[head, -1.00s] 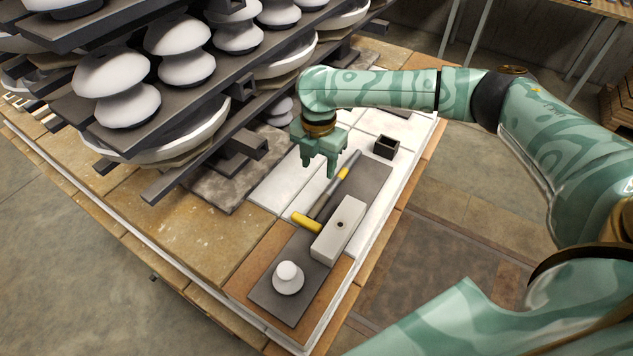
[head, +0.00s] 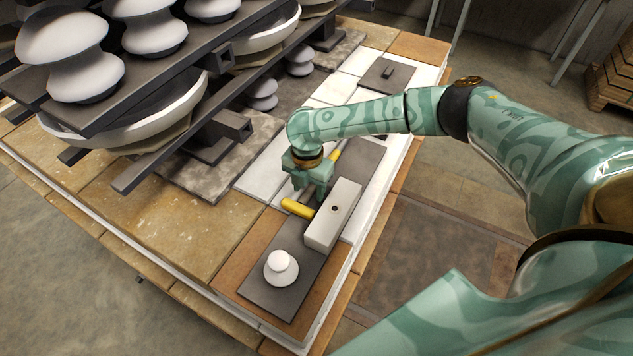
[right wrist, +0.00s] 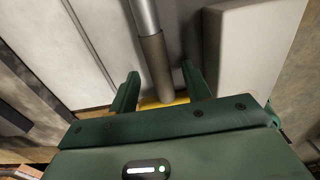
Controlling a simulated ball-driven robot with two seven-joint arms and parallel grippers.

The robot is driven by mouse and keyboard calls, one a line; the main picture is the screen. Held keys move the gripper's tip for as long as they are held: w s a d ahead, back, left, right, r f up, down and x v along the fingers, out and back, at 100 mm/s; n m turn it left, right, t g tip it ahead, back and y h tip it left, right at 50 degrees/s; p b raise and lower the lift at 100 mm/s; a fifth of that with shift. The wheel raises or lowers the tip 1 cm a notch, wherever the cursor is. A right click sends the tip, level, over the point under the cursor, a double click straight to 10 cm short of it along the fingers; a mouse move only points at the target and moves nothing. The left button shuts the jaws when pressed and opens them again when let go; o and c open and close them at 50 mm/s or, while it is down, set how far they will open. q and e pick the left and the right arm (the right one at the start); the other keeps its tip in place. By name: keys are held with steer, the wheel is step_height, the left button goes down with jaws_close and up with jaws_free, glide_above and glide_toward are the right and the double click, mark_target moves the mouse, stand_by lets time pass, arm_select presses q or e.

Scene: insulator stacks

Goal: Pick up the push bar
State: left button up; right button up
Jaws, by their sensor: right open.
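The push bar (head: 297,208) lies on the dark mat, with a yellow cross-piece at its near end. A yellow band shows farther along, and my right gripper and forearm hide much of the rest in the head view. My right gripper (head: 308,196) is over the bar's near part, pointing down and open. In the right wrist view the grey and brown shaft (right wrist: 155,62) runs between the two spread fingers of the right gripper (right wrist: 160,76). Part of the yellow piece shows between the finger bases. I cannot tell whether the fingers touch the bar. My left gripper is not in view.
A pale block (head: 333,221) stands close on the right of the bar. A white insulator (head: 281,268) stands at the near end of the mat (head: 252,283). Racks with white insulators (head: 66,55) rise on the left. A dark plate (head: 370,80) lies at the far end.

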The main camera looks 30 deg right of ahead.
steer(key=shift+f, duration=0.3)
steer(key=shift+r, duration=0.15)
jaws_close()
steer(key=shift+r, duration=0.15)
